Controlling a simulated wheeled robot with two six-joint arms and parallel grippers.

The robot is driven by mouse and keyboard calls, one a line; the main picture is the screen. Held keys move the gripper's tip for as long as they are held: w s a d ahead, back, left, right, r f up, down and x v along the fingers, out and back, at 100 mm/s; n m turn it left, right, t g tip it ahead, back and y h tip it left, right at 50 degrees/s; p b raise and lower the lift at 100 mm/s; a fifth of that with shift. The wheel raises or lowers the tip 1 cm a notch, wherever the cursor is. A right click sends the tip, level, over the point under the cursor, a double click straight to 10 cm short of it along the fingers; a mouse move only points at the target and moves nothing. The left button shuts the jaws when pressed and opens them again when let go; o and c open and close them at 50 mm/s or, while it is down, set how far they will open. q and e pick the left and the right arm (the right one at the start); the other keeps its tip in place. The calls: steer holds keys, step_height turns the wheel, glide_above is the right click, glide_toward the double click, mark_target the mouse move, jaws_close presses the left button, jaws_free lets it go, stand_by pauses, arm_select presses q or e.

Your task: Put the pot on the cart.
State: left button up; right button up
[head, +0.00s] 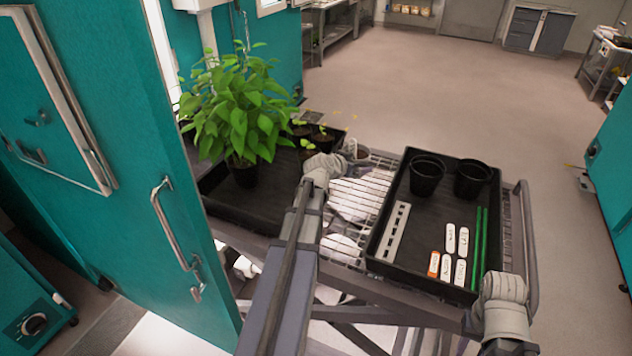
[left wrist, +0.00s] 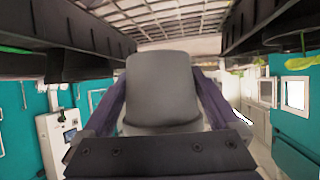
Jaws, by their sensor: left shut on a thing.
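A small grey pot (head: 361,154) is at the far end of the cart's bare wire shelf (head: 372,186), between two black trays. My left gripper (head: 350,148) is shut on this pot. In the left wrist view the grey pot (left wrist: 162,88) fills the middle, between the fingers. That view looks upside down, with the wire shelf (left wrist: 160,18) at the top. I cannot tell whether the pot touches the shelf. My right arm shows at the lower right in the head view, but its gripper is not in view.
The right tray (head: 412,255) holds two black pots (head: 427,177), labels, a grey strip and green stakes (head: 479,250). The left tray (head: 225,205) holds a leafy plant (head: 240,115) and seedlings. An open teal chamber door (head: 110,190) stands at the left. Floor beyond is clear.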

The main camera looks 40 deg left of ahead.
arm_select(q)
steer(key=shift+f, duration=0.25)
steer(key=b, duration=0.6)
glide_above(352, 196)
step_height(352, 196, down, 6)
steer(key=shift+r, duration=0.15)
step_height(352, 196, down, 4)
steer(key=b, duration=0.3)
steer(key=shift+r+b, duration=0.15)
steer(key=shift+b, duration=0.25)
steer(key=shift+s, duration=0.1)
steer(key=o, duration=1.3)
steer(key=shift+c, duration=0.2)
